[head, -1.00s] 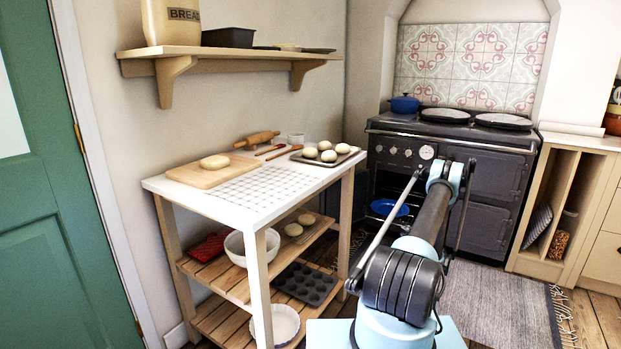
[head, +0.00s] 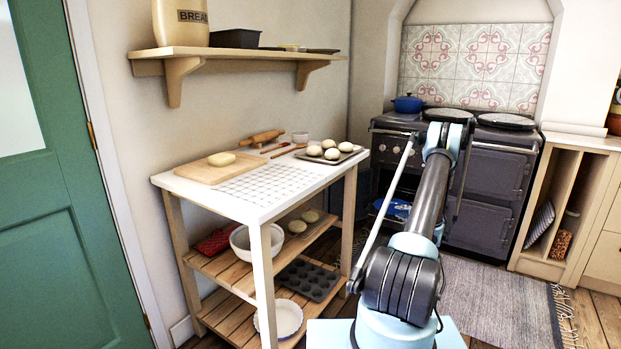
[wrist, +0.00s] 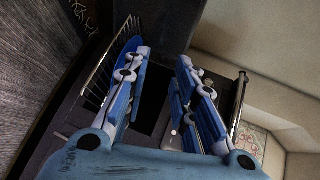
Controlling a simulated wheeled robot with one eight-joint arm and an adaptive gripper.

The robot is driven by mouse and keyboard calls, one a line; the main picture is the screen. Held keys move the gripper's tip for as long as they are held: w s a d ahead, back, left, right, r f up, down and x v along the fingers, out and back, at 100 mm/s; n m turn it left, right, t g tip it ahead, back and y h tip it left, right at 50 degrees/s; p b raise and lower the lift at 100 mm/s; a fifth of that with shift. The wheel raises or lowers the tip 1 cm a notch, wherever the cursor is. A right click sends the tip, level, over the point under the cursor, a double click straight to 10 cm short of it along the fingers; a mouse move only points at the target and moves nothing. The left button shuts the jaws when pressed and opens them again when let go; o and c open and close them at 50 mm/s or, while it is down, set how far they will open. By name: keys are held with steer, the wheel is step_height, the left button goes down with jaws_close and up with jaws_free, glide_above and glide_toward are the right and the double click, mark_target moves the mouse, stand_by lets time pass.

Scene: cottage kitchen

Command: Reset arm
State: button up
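My arm (head: 430,200) rises in the middle of the head view, its upper joint in front of the dark range cooker. In the wrist view my gripper (wrist: 163,55) has its two blue and white fingers apart. A dark gap shows between them, and I make out nothing clearly held. In the head view a blue shape (head: 395,208) shows left of my arm, low in front of the range; I cannot tell whether it is a dish or part of my gripper. The rest of the gripper is hidden behind my arm there.
The range cooker (head: 485,170) stands close beyond my arm, with a blue pot (head: 407,104) on top. A white-topped worktable (head: 180,181) with dough and a tray (head: 346,157) stands at left. A rug (head: 490,300) lies on open floor at right.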

steer(key=s+a+r+n+g, duration=0.3)
steer(key=s+a+r, duration=0.4)
steer(key=a+r, duration=0.4)
steer(key=s+a+r+n+g, duration=0.3)
steer(key=s+a+r, duration=0.5)
steer(key=r, duration=0.5)
steer(key=s+a+r+n+g+h, duration=0.15)
steer(key=s+a, duration=0.25)
steer(key=s, duration=0.6)
steer(key=s+a+r+n+g, duration=0.1)
steer(key=s+a+r+n, duration=0.15)
steer(key=s, duration=0.75)
steer(key=s+a+r+n+g, duration=0.15)
steer(key=s+a, duration=0.25)
steer(key=s, duration=0.6)
steer(key=s+f+n+g+h, duration=0.1)
steer(key=s+f, duration=0.2)
steer(key=s, duration=0.7)
steer(key=s+d+f+n+g+h, duration=0.1)
steer(key=s+f, duration=0.3)
steer(key=s, duration=0.6)
steer(key=shift+d+f+h, duration=0.3)
steer(key=shift+h, duration=0.35)
